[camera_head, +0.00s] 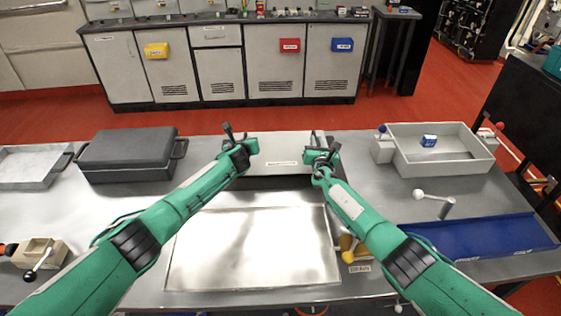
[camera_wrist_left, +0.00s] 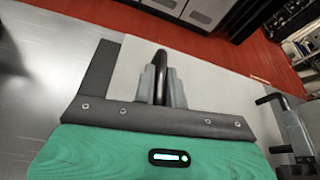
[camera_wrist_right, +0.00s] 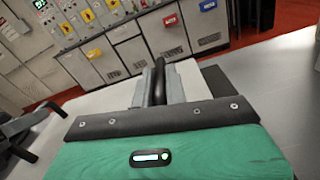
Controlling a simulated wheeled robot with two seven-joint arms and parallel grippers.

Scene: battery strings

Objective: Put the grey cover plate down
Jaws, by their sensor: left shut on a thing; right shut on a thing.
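The grey cover plate (camera_head: 283,148) is a flat, light grey plate with a small label, at the back middle of the bench. It spans between my two grippers. My left gripper (camera_head: 238,146) is shut on a black handle at its left end. The plate also shows in the left wrist view (camera_wrist_left: 212,88). My right gripper (camera_head: 322,152) is shut on a handle at its right end, and the right wrist view shows the plate (camera_wrist_right: 190,78) beyond the fingers. A dark grey surface (camera_head: 275,183) shows under the plate's near edge. I cannot tell whether they touch.
A shallow bright metal tray (camera_head: 250,250) lies in front. A dark lidded case (camera_head: 125,152) and a light tray (camera_head: 28,165) stand left. A grey bin (camera_head: 440,163) holding a blue box (camera_head: 429,141) and a blue tray (camera_head: 485,240) are right. Bare bench (camera_head: 360,185) shows between.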

